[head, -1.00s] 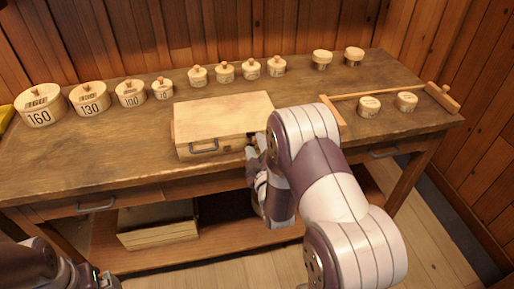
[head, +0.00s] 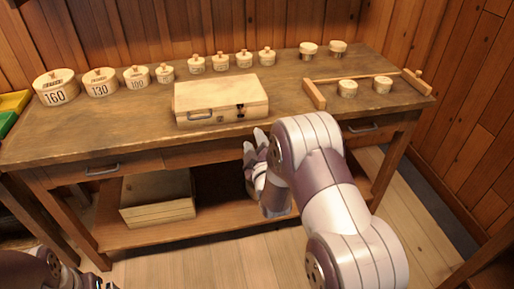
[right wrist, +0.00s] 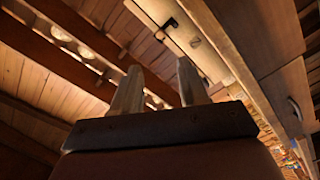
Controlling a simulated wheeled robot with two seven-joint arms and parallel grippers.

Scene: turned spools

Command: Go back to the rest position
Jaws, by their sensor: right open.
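My right gripper (head: 256,143) is open and empty. It hangs in front of the workbench (head: 60,140), just below the closed wooden case as seen in the head view. Its two pale fingers stand apart in the right wrist view (right wrist: 157,75), with nothing between them. The closed wooden case (head: 222,95), with a metal handle and a dark latch on its front, lies near the bench's front edge, apart from the gripper. Of my left arm, only a dark part shows at the bottom left of the head view; its gripper is out of sight.
Numbered round boxes (head: 56,92) and small lidded spools (head: 221,63) stand along the back of the bench. A wooden frame with a bar (head: 315,94) and several small round pieces are at the right. A crate (head: 157,205) sits on the lower shelf. Floor in front is clear.

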